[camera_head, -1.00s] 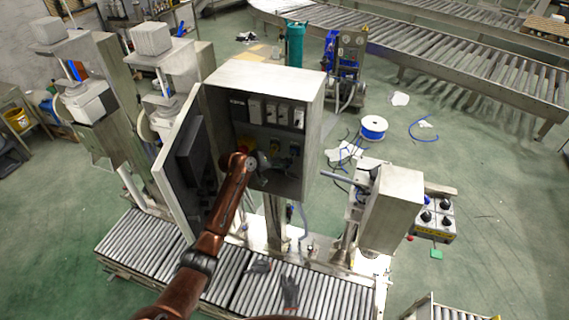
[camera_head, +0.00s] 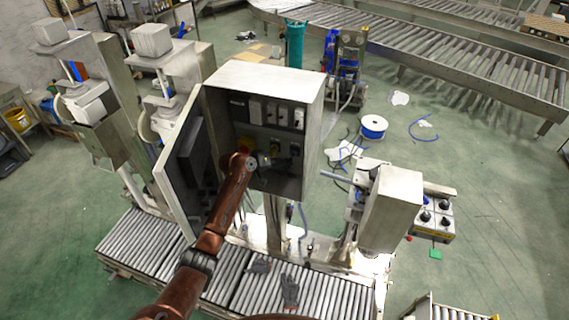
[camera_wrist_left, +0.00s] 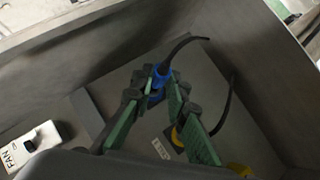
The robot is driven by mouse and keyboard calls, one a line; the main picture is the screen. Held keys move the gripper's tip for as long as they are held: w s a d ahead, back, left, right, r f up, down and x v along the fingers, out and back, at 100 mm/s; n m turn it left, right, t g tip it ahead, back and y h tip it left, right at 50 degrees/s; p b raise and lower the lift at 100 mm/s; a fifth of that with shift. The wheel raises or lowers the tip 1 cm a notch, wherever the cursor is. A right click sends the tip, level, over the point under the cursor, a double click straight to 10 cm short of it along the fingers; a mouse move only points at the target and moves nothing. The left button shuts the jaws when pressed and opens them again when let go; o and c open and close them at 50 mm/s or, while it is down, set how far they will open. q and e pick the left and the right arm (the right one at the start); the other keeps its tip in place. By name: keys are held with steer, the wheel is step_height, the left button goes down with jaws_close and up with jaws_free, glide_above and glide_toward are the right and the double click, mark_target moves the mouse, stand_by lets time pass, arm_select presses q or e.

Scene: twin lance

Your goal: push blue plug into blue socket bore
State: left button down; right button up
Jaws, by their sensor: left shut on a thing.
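The blue plug (camera_wrist_left: 161,73) shows in the left wrist view with a black cable running from it up and to the right. My left gripper (camera_wrist_left: 158,88) is shut on it, its green-padded fingers on either side. A second bit of blue (camera_wrist_left: 154,98) shows between the fingers, just below the plug; I cannot tell whether it is the socket or the plug's body. The bore is hidden, so how far the plug is in it cannot be told. In the head view my left arm reaches into the open cabinet (camera_head: 263,75). My right gripper is not in view.
A yellow plug (camera_wrist_left: 177,137) with its own black cable sits close beside the fingers. A white FAN switch (camera_wrist_left: 31,146) is at the lower left. Cabinet walls close in around the gripper. The open cabinet door (camera_head: 178,165) stands left of my arm.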

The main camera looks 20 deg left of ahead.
arm_select(q)
steer(key=shift+w+f+b, duration=0.1)
steer(key=shift+w+b, duration=0.65)
steer(key=shift+w, duration=0.15)
stand_by(0.3)
steer(key=shift+w+b, duration=0.35)
steer(key=shift+w, duration=0.15)
stand_by(1.5)
steer(key=c, duration=2.2)
jaws_free()
steer(key=shift+o, duration=0.8)
steer(key=o, duration=0.4)
steer(key=shift+o, duration=0.2)
